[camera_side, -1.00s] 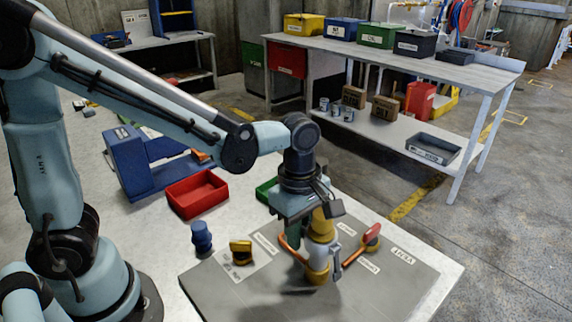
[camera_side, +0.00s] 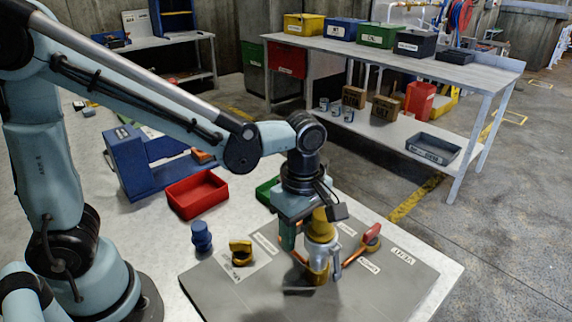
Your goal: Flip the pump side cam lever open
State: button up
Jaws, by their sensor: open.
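A yellow coupling (camera_side: 320,226) stands upright on the grey mat (camera_side: 225,292), with a yellow lower part (camera_side: 318,273) at its base. My gripper (camera_side: 310,248) points down right at the coupling, its fingers open around or beside it; the exact gap is hidden. An orange lever-like piece (camera_side: 299,258) shows low on the coupling's left side, partly covered by my gripper. Another orange bar (camera_side: 355,256) slants up to the right from the coupling. I cannot tell which is the pump side cam lever, nor clear contact with either.
A red-handled valve (camera_side: 371,234) stands right of the coupling. A yellow fitting (camera_side: 241,252) and a blue cylinder (camera_side: 201,237) stand left. Red (camera_side: 197,194) and green (camera_side: 268,190) bins lie behind. The mat's front right is clear.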

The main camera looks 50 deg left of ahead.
notch_tip(320, 180, up, 12)
dwell(0.6)
jog(key=shift+d, duration=0.1)
jog(key=shift+f, duration=0.1)
jog(key=shift+c, duration=0.8)
jog(key=shift+a+f, duration=0.1)
jog(key=shift+a, duration=0.15)
jog(key=shift+a+f+h, duration=0.65)
jog(key=shift+a+h, duration=1.4)
jog(key=shift+h, duration=0.35)
jog(key=x, duration=1.1)
jog(key=shift+f, duration=0.25)
